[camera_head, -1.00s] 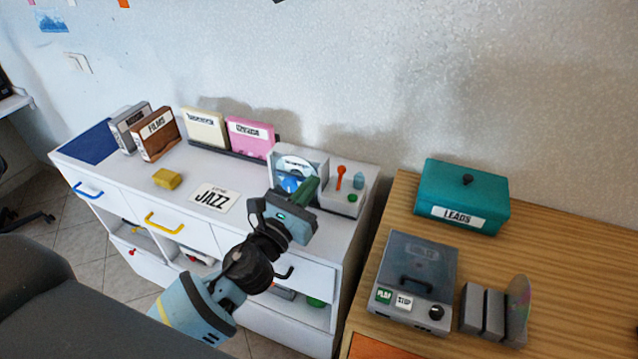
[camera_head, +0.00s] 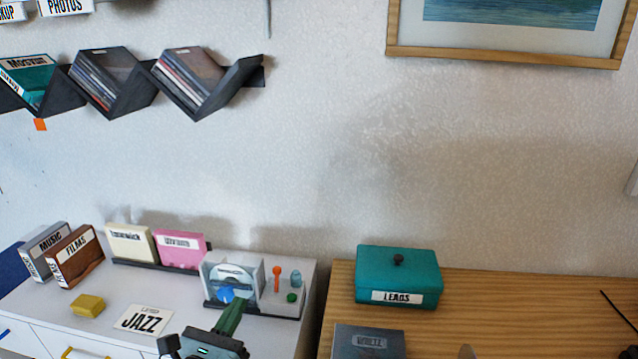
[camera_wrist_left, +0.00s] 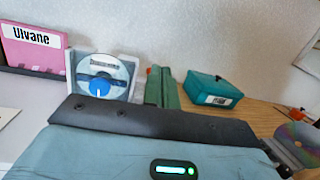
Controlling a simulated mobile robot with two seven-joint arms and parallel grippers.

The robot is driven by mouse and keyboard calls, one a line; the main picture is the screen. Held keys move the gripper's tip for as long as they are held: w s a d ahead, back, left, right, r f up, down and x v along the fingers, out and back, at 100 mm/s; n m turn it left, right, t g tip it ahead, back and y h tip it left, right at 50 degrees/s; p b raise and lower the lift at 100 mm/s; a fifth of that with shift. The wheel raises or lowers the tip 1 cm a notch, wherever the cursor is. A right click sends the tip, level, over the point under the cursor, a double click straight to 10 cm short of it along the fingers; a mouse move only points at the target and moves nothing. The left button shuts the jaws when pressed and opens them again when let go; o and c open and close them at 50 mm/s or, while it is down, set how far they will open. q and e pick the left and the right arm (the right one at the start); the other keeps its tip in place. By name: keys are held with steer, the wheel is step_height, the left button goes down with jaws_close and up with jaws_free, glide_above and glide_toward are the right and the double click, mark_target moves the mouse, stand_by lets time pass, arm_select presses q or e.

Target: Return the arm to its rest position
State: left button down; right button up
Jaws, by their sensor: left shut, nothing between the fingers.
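My left gripper (camera_head: 230,318) shows at the bottom of the head view, over the front of the white cabinet (camera_head: 60,325). Its green fingers are shut with nothing between them and point toward the disc holder (camera_head: 250,308). In the left wrist view the shut fingers (camera_wrist_left: 160,88) stand just right of the clear case with a disc (camera_wrist_left: 100,78). Most of my left arm is below the head view. My right gripper is in neither view.
A teal LEADS box (camera_head: 397,276) and a grey-lidded player (camera_head: 368,343) sit on the wooden desk (camera_head: 500,300). The JAZZ card (camera_head: 143,319), yellow block (camera_head: 87,305) and pink case (camera_head: 180,250) are on the cabinet. Zigzag shelves (camera_head: 115,95) hang above.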

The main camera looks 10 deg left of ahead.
arm_select(q)
steer(key=s+f+n+g+y, duration=0.1)
steer(key=s+f+n+g, duration=0.3)
steer(key=f+n, duration=0.45)
steer(key=s+f+n+g+y, duration=0.1)
steer(key=s+f+n, duration=0.6)
steer(key=f+n, duration=0.15)
steer(key=s+f+n+g, duration=0.2)
steer(key=s+f+n, duration=0.4)
steer(key=s+n, duration=0.3)
steer(key=s+f+n+g, duration=0.3)
steer(key=s+f+n, duration=0.4)
steer(key=s+n, duration=0.2)
steer(key=shift+s, duration=0.45)
